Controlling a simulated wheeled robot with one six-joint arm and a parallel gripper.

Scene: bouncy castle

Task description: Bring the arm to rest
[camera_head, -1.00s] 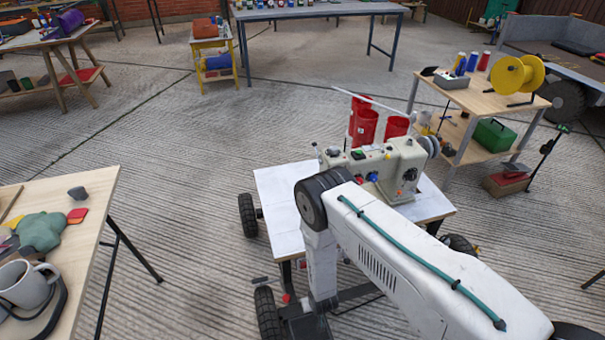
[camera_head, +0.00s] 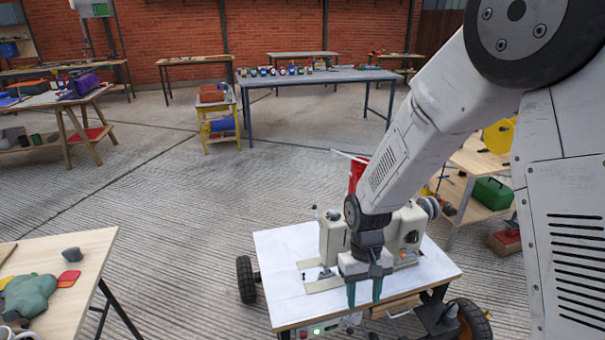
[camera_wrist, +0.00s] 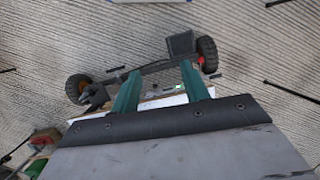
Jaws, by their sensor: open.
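My gripper (camera_head: 364,293) hangs fingers down above the front part of a white-topped wheeled cart (camera_head: 282,250), in front of a beige sewing machine (camera_head: 333,236). Its two green fingers are apart with nothing between them. They also show in the wrist view (camera_wrist: 160,68), with ground and dark wheels beyond them. My arm comes in from the upper right of the head view, bends high up and slopes down to the gripper. It hides part of the sewing machine and the things behind it. I cannot tell how high the fingertips are above the cart top.
A wooden table (camera_head: 85,262) with a mug and cloth stands at the near left. A wooden shelf unit with a green box (camera_head: 492,193) is at right. A long grey table (camera_head: 320,77) stands behind. Ribbed floor lies clear at centre left.

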